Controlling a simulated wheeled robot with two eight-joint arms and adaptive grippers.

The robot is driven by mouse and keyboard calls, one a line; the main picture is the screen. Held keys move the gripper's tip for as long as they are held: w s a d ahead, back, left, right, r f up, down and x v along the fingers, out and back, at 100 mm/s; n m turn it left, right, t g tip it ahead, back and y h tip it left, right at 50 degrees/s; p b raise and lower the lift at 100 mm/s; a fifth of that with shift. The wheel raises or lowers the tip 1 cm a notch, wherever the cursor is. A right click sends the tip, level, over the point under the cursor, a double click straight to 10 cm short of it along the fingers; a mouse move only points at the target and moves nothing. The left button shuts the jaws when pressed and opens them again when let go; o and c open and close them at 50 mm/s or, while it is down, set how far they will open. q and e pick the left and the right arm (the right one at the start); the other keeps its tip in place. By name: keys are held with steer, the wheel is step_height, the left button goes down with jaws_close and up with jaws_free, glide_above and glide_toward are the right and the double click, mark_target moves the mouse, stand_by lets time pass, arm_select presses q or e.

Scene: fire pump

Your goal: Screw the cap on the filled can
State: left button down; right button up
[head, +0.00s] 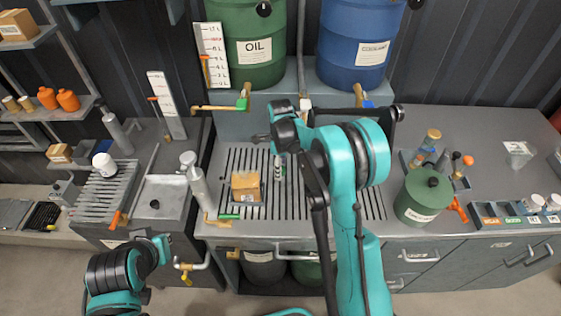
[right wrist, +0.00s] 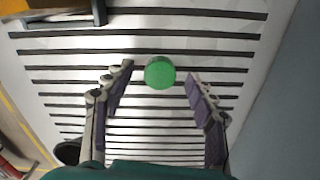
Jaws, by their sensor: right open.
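A round green piece (right wrist: 160,73), which looks like a cap, shows from above in the right wrist view over the slatted grate. I cannot tell whether it rests on the grate or on top of a can. My right gripper (right wrist: 160,80) is open, with its two fingers apart on either side of the green piece and not touching it. In the head view my right arm reaches over the grate (head: 331,190) and partly hides that spot. I cannot clearly pick out the filled can. My left arm is at the lower left; its gripper does not show.
The green oil drum (head: 254,45) and blue coolant drum (head: 352,40) stand behind. A dark green lidded bin (head: 424,195) and small bottles stand on the right counter.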

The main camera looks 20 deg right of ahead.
steer(key=shift+f, duration=0.25)
